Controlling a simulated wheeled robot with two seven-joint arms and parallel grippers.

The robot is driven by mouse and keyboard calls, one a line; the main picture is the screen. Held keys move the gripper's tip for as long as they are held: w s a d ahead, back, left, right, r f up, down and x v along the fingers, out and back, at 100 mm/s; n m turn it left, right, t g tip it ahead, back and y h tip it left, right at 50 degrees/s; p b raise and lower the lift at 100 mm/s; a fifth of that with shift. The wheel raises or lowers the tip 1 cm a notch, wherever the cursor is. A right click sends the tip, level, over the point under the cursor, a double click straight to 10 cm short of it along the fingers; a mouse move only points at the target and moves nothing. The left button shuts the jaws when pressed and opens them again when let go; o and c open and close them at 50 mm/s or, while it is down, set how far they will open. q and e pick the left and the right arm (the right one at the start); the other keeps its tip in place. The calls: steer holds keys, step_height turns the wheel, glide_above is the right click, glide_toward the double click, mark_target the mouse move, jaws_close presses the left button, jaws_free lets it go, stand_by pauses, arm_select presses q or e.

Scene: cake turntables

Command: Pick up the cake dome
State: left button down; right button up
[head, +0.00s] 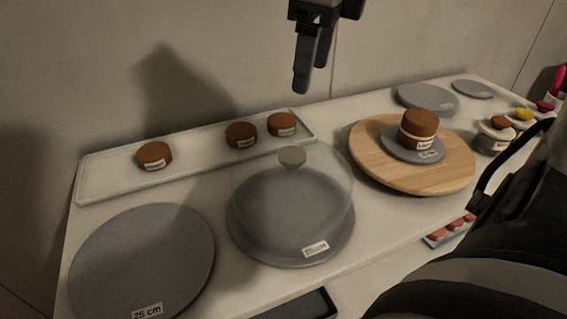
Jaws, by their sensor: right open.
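The clear cake dome (292,185) stands upright over a round grey board (245,240) in the middle of the table. Its grey knob (292,157) is on top, and I can see no cake through its faint wall. My right gripper (312,75) hangs at the top of the head view with its fingers pointing down. It is open, empty and apart from the dome, above the knob in the picture. My left gripper is not in view.
A white tray (205,155) with several brown cakes lies along the back. A grey board marked 25 cm (140,255) is at left. A wooden turntable (368,150) holding a brown cake (418,128) is at right. Small jars (493,137) stand at far right.

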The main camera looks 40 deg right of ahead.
glide_above(292, 154)
steer(key=s+d, duration=0.1)
step_height(292, 154, down, 9)
steer(key=shift+b, duration=0.35)
steer(key=shift+w+a+f, duration=0.1)
steer(key=shift+a+f, duration=0.05)
steer(key=shift+f, duration=0.75)
steer(key=shift+w+a+f, duration=0.15)
steer(key=shift+f, duration=0.7)
steer(key=shift+w+a+f, duration=0.1)
steer(key=shift+a+f, duration=0.05)
steer(key=shift+f, duration=0.75)
steer(key=c, duration=1.4)
steer(key=shift+r, duration=0.1)
steer(key=shift+c, duration=0.2)
